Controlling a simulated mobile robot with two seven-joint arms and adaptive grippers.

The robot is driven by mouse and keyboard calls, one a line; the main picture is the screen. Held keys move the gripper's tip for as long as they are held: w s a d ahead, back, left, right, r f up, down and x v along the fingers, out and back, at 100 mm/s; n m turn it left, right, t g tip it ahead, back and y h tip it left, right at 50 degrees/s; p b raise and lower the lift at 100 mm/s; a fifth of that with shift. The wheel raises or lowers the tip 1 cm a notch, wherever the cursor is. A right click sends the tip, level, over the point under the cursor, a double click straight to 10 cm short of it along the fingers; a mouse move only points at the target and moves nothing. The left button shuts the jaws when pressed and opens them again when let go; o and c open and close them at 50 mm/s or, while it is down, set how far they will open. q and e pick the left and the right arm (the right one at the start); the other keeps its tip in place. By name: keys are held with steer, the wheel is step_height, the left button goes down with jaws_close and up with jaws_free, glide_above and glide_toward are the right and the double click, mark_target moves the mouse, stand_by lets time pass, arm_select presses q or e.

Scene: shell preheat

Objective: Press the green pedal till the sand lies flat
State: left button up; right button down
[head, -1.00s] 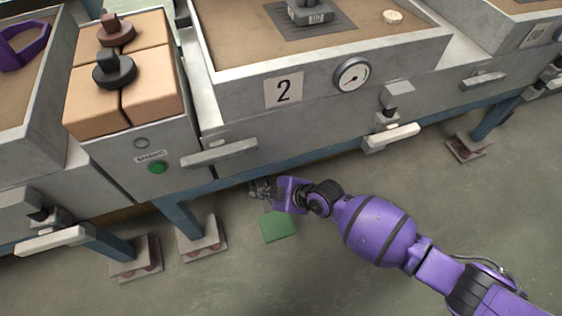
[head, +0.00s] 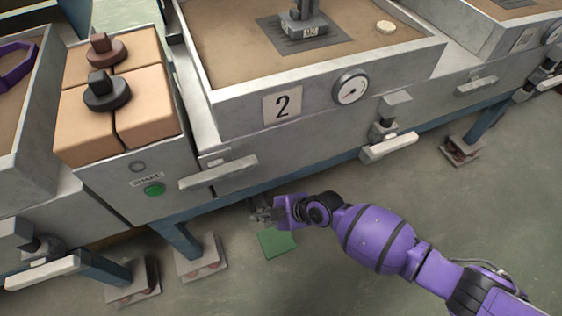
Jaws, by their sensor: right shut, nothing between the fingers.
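The green pedal (head: 276,243) is a flat green plate low by the floor, in front of bin 2 in the head view. My right gripper (head: 260,214) is shut and empty, just beyond the pedal's upper left edge in the picture. Whether it touches the pedal cannot be told. My right wrist covers part of the space just above the pedal. The sand (head: 235,50) in bin 2 looks mostly smooth. A grey block (head: 303,22) stands on a dark plate in it, and a small pale disc (head: 385,27) lies to the right. My left gripper is not in view.
A round gauge (head: 350,88) and grey handles (head: 218,172) stick out from the bin fronts. A green button (head: 154,189) sits left, below brown blocks with dark knobs (head: 107,92). Table legs (head: 180,243) stand left of the pedal. Floor at the lower middle is clear.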

steer(key=b, duration=0.5)
glide_above(266, 223)
steer(key=s, duration=0.3)
step_height(266, 223, down, 7)
steer(key=shift+w+f, duration=0.1)
steer(key=shift+f, duration=0.05)
steer(key=shift+f+b, duration=0.3)
steer(key=shift+f, duration=0.15)
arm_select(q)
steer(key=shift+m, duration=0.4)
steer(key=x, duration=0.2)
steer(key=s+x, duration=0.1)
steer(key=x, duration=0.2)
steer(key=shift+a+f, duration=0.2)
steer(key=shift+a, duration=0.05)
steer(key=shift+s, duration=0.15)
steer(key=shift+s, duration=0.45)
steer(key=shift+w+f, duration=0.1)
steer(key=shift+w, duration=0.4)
arm_select(e)
steer(key=shift+w+f+b, duration=0.1)
steer(key=shift+f+b, duration=0.25)
steer(key=shift+b, duration=0.1)
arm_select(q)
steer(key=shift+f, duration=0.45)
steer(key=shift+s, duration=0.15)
